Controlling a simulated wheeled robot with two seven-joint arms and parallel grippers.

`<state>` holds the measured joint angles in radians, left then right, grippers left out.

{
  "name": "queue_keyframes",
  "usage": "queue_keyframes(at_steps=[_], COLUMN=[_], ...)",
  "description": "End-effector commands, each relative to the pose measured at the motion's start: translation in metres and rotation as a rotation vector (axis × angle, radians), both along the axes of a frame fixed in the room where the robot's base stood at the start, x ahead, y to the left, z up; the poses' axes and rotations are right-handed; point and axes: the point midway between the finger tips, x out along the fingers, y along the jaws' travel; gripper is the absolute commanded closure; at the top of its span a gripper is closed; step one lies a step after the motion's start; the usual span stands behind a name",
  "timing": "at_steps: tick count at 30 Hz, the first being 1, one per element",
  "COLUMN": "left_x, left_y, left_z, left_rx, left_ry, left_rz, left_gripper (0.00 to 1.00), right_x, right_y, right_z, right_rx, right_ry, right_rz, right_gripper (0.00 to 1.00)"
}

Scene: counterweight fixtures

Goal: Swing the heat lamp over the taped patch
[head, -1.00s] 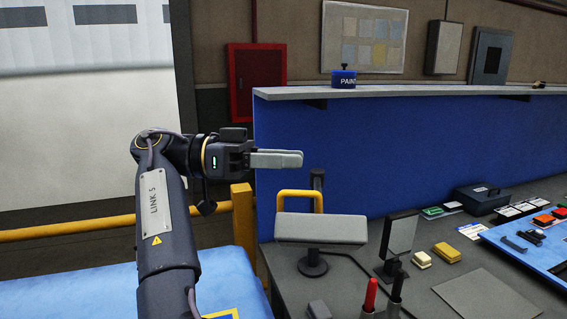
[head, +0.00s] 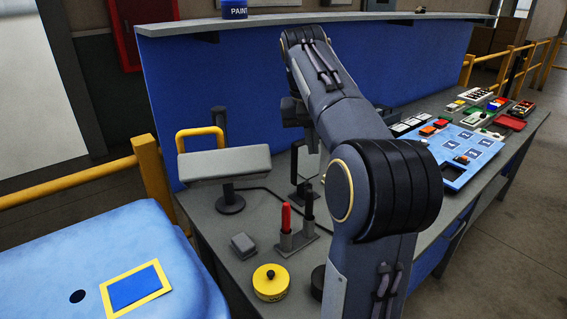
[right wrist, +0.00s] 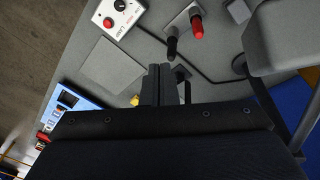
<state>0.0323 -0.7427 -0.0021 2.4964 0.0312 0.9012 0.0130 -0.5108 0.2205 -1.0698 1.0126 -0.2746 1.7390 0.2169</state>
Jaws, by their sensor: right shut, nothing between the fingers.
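The heat lamp, a grey slab-like head (head: 225,162) with a yellow loop handle (head: 200,138), stands on a round-based post on the bench. Its head is beside, not over, the taped patch (head: 135,289), a yellow-bordered rectangle on the blue surface at lower left. The lamp head seems to show at upper right of the right wrist view (right wrist: 290,38). My right gripper (right wrist: 158,70) is shut and empty, apart from the lamp; in the head view my arm mostly hides it. My left gripper is out of view.
A red and a black marker (head: 286,218) stand in a holder before the lamp, near a small grey block (head: 243,245) and a yellow round tin (head: 270,281). A blue tray (head: 475,150) lies at right. A yellow rail (head: 70,184) runs behind the blue surface.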

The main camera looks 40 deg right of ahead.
Motion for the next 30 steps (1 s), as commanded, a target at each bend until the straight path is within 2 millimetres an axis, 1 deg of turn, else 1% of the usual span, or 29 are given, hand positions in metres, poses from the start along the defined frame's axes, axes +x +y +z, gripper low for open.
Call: queue_keyframes(at_steps=[1,3,7,10,12,14,17,20,30], left_x=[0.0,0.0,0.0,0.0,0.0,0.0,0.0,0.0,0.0], left_y=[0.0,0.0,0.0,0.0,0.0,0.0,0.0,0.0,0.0], left_z=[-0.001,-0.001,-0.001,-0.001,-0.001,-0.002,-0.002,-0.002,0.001], left_rx=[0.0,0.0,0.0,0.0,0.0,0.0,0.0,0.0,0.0], left_ry=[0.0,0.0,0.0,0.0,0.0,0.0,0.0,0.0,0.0], left_rz=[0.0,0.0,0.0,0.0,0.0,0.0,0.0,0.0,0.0], left_gripper=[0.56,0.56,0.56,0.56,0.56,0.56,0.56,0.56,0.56], right_x=[-0.013,-0.023,-0.043,-0.055,-0.059,-0.061,-0.057,-0.049,-0.008], right_y=[-0.005,-0.004,0.004,0.011,0.014,0.015,0.018,0.021,0.037], right_z=[-0.001,0.005,0.026,0.041,0.047,0.048,0.042,0.03,-0.027], right_rx=[0.097,0.187,0.27,0.286,0.289,0.29,0.29,0.292,0.292], right_ry=[-0.099,-0.231,-0.443,-0.549,-0.591,-0.607,-0.611,-0.608,-0.604], right_rz=[0.07,0.175,0.334,0.411,0.442,0.455,0.461,0.459,0.458], right_gripper=[1.0,1.0,1.0,1.0,1.0,1.0,1.0,1.0,1.0])
